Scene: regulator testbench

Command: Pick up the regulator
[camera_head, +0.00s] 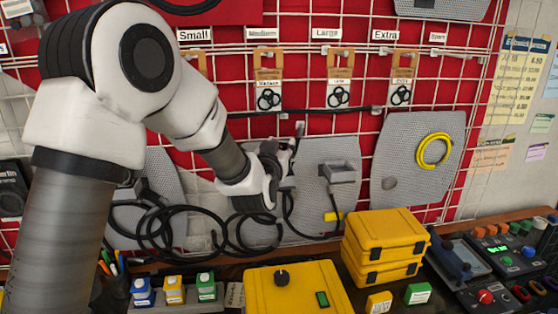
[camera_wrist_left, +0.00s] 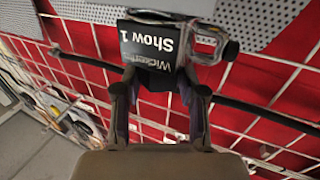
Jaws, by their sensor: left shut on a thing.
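My left gripper (camera_head: 276,175) is in front of the grid wall, near the grey perforated panels. In the left wrist view its two fingers (camera_wrist_left: 160,88) are closed on the sides of a small dark box with white lettering (camera_wrist_left: 150,45), which I take to be the regulator. A clear or metallic part with a dark round knob (camera_wrist_left: 212,45) sticks out at its right. In the head view the held thing is mostly hidden by the gripper. My right gripper is in neither view.
Black cables (camera_head: 165,235) hang in loops below the gripper. A grey box (camera_head: 340,172) sits on the panel to its right. Yellow cases (camera_head: 385,232) and a yellow box with a knob (camera_head: 295,290) stand on the bench below. Labelled hooks hold packs of black rings (camera_head: 340,95) above.

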